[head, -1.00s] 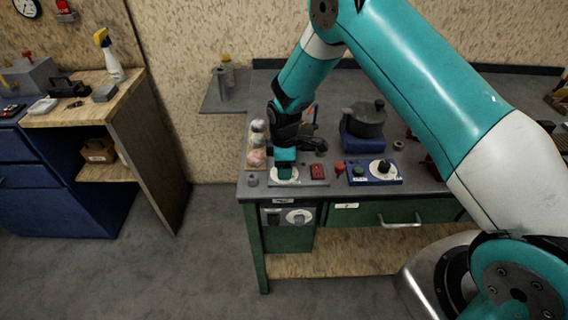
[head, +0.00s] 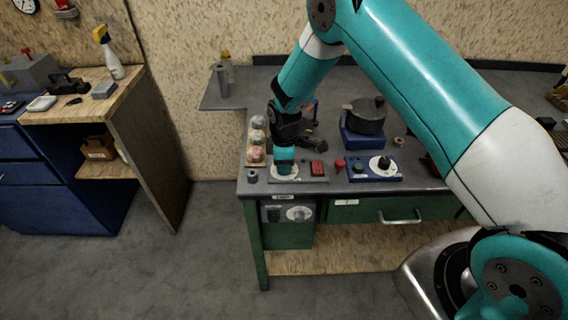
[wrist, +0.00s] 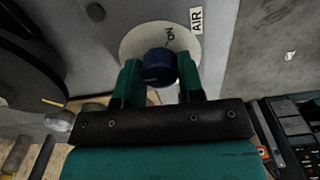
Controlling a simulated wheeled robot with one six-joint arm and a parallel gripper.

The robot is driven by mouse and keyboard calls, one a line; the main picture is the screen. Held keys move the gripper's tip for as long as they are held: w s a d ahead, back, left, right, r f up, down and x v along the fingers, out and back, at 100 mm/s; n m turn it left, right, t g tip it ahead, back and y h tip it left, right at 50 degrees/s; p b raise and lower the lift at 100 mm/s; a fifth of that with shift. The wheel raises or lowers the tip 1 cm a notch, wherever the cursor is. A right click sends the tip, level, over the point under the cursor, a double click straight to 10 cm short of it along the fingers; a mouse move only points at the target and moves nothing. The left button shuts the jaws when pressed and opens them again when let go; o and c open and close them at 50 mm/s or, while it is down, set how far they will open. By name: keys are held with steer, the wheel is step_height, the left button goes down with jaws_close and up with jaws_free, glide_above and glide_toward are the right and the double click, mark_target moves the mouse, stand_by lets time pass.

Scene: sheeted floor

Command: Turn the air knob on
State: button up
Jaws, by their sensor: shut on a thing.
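The air knob (wrist: 160,66) is dark blue and sits on a round pale dial plate (wrist: 130,42) in the wrist view. An "AIR" label (wrist: 197,20) stands beside the plate, and "ON" is printed on the plate's edge. My gripper (wrist: 158,75) is shut on the knob, one green finger on each side. In the head view my gripper (head: 284,164) points down onto the pale dial (head: 283,172) at the bench's front left, and the knob is hidden there. The knob's pointer is not clear to me.
A red block (head: 317,168) and a blue control box (head: 373,170) with a black knob lie right of the gripper. A dark pot (head: 366,116) stands behind. Several balls (head: 257,138) sit in a rack at left. A second dial (head: 298,213) is on the bench front.

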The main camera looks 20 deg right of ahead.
steer(key=m+b, duration=0.1)
steer(key=m, duration=0.1)
steer(key=shift+f+m+b, duration=0.1)
steer(key=shift+m+b, duration=0.2)
steer(key=shift+m, duration=0.1)
steer(key=m+b, duration=0.2)
steer(key=m, duration=0.2)
steer(key=m+b, duration=0.2)
steer(key=m, duration=0.5)
steer(key=shift+m, duration=0.3)
steer(key=m, duration=0.4)
steer(key=shift+w+m+b, duration=0.1)
steer(key=shift+m+b, duration=0.2)
steer(key=shift+b, duration=0.1)
steer(key=m, duration=0.4)
steer(key=shift+b, duration=0.3)
steer(key=shift+r+m, duration=0.2)
steer(key=shift+m, duration=0.1)
steer(key=o, duration=0.9)
step_height(320, 180, up, 17)
steer(key=shift+r+b, duration=0.15)
steer(key=shift+b, duration=0.9)
